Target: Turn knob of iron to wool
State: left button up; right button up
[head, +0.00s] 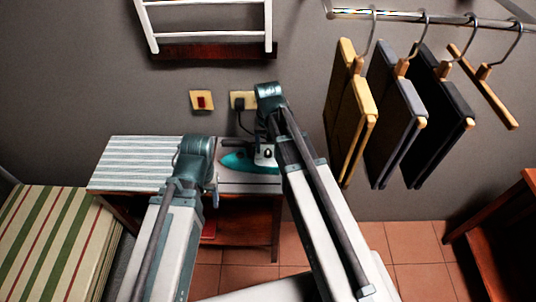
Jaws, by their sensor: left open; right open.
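A teal iron (237,162) with a dark handle lies on the grey right part of the ironing surface, its pointed end to the left. A pale part with a dark round spot (267,153) shows at its right end; I cannot tell if this is the iron's knob. The setting marks are too small to read. My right arm rises to a bend above the iron and covers its right side. My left arm bends in front of the striped cover, left of the iron.
The striped board top (140,160) is clear at left. A plug and cord (240,105) hang from the wall socket, beside a red switch (201,101). Hangers with folded cloths (350,100) hang at upper right. A striped bed or bench (50,240) stands at lower left.

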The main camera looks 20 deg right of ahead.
jog(key=shift+f, duration=0.35)
pick_arm(q)
jog(key=shift+f, duration=0.3)
pick_arm(e)
grip_shut()
jog(key=shift+m, duration=0.4)
jog(key=m, duration=0.4)
jog(key=shift+m, duration=0.4)
jog(key=m, duration=0.5)
jog(key=shift+m, duration=0.7)
